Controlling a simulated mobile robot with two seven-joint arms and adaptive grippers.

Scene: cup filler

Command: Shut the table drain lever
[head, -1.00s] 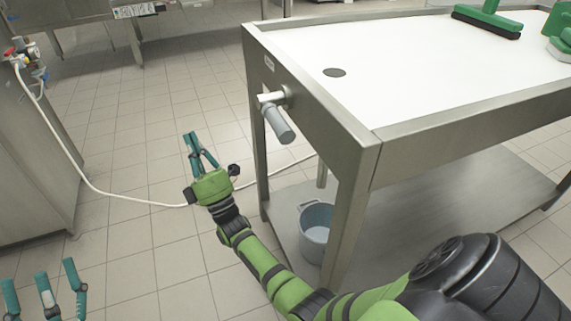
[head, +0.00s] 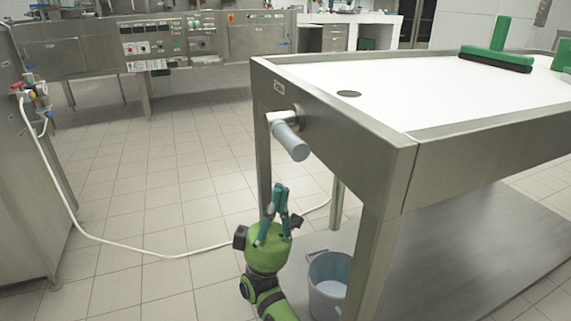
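The table drain lever (head: 291,142) is a grey cylindrical handle on a metal valve at the left end of the table (head: 335,130). It slants down and to the right from its mount. The dark drain hole (head: 349,94) is in the white tabletop above it. My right gripper (head: 281,189), green with teal fingers, is below the lever with its fingers pointing up. A gap shows between fingertips and lever, and they do not touch. The fingertips look close together from this angle, so their opening is unclear. My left gripper is out of view.
A grey bucket (head: 330,285) stands on the table's lower shelf, right of my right gripper. A white hose (head: 150,253) runs across the floor. The tiled floor left of the table is mostly clear.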

